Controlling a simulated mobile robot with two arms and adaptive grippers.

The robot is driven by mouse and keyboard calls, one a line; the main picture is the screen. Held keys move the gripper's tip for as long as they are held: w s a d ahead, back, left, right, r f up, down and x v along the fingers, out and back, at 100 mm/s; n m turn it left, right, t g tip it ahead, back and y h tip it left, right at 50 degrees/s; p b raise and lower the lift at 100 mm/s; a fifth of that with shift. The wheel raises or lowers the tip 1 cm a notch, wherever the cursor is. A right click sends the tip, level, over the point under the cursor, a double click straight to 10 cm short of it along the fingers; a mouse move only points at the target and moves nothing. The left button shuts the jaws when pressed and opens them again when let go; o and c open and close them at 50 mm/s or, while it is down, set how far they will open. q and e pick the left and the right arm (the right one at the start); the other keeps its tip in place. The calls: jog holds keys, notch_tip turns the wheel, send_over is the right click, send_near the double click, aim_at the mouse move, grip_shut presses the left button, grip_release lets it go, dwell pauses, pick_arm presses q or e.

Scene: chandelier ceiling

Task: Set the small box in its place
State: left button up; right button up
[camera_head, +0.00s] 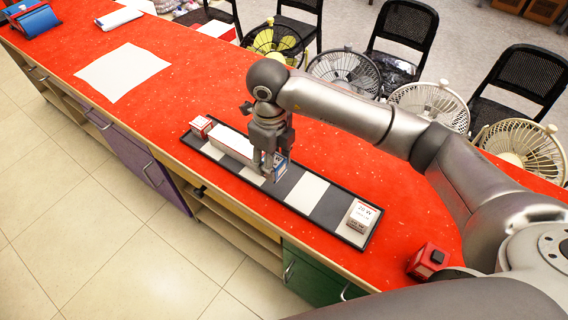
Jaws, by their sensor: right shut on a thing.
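A long dark tray (328,217) with alternating grey and pale fields lies on the red counter. My right gripper (266,172) points down over its middle and is shut on a small box (280,168) with blue, white and reddish faces. The fingers partly hide this box, and I cannot tell whether it touches the tray. A long white box (228,143) lies just left of the gripper. A small red-and-white box (201,126) stands at the tray's far left end. A white printed box (362,216) lies at the right end. My left gripper is not in view.
A red box with a dark front (427,262) stands on the counter (210,68) near my arm. A white sheet (122,71) and a blue-and-red object (33,20) lie toward the left. Fans (345,70) and black chairs (403,35) stand behind the counter.

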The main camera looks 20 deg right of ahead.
jog(key=w+d+f, duration=0.1)
jog(key=d+f, duration=0.1)
jog(key=f, duration=0.1)
jog(key=w+d+f+p, duration=0.1)
jog(key=f, duration=0.1)
jog(key=shift+w+d+f, duration=0.1)
jog(key=shift+w, duration=0.25)
jog(key=f, duration=0.1)
jog(key=f+p, duration=0.1)
jog(key=f, duration=0.1)
jog(key=shift+w+d+f, duration=0.1)
jog(key=shift+w+d, duration=0.05)
jog(key=shift+d, duration=0.05)
jog(key=shift+f, duration=0.25)
jog(key=shift+f+b, duration=0.2)
jog(key=shift+b, duration=0.1)
jog(key=o, duration=1)
jog(key=shift+o, duration=0.2)
